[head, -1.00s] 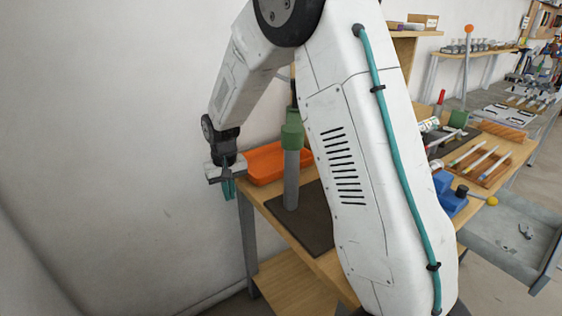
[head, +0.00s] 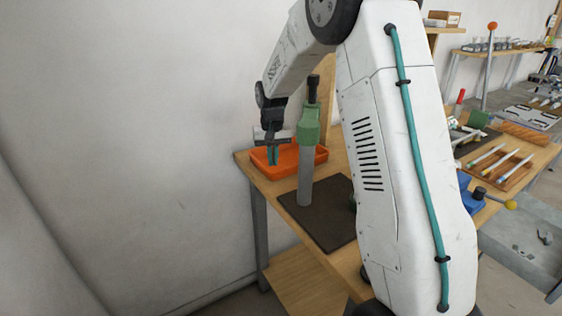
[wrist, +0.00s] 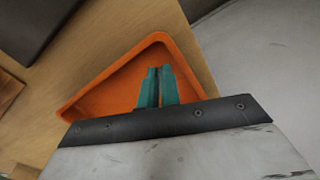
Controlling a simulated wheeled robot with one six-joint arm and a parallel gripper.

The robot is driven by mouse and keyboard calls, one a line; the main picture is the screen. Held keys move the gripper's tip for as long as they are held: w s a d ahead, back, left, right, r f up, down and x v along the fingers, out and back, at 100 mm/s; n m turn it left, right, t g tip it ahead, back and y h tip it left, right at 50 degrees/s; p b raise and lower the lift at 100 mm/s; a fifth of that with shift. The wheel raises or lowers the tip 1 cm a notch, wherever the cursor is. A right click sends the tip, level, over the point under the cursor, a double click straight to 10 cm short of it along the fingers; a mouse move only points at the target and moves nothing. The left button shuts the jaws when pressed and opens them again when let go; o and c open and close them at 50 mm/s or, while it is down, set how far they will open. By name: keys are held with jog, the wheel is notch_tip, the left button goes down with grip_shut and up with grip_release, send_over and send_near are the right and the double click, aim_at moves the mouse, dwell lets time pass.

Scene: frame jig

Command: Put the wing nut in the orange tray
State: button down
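The orange tray (head: 314,161) sits at the far left end of the wooden bench, near the wall. My gripper (head: 271,160) hangs over its left part, fingers pointing down. In the wrist view the tray (wrist: 95,104) lies beneath the teal fingers of my gripper (wrist: 158,72). The fingers are close together, with a narrow dark gap between them. I cannot make out a wing nut between the fingertips or in the visible part of the tray. My gripper body hides the near part of the tray in the wrist view.
A grey post with a green clamp (head: 309,125) stands on a dark mat (head: 322,222), just right of my gripper. A grey tray (head: 515,228) with small metal pieces lies at the right, near a blue fixture (head: 470,199). The wall is close on the left.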

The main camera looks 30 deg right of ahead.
jog(key=d+f, duration=0.2)
jog(key=d, duration=0.1)
jog(key=shift+w+d+f, duration=0.15)
jog(key=shift+w+f, duration=0.05)
jog(key=shift+d+f, duration=0.1)
jog(key=shift+d, duration=0.05)
jog(key=shift+f, duration=0.2)
jog(key=c, duration=1.6)
grip_release()
jog(key=shift+w+r, duration=0.1)
jog(key=shift+r, duration=0.05)
notch_tip(320, 180, up, 12)
jog(key=shift+r, duration=0.1)
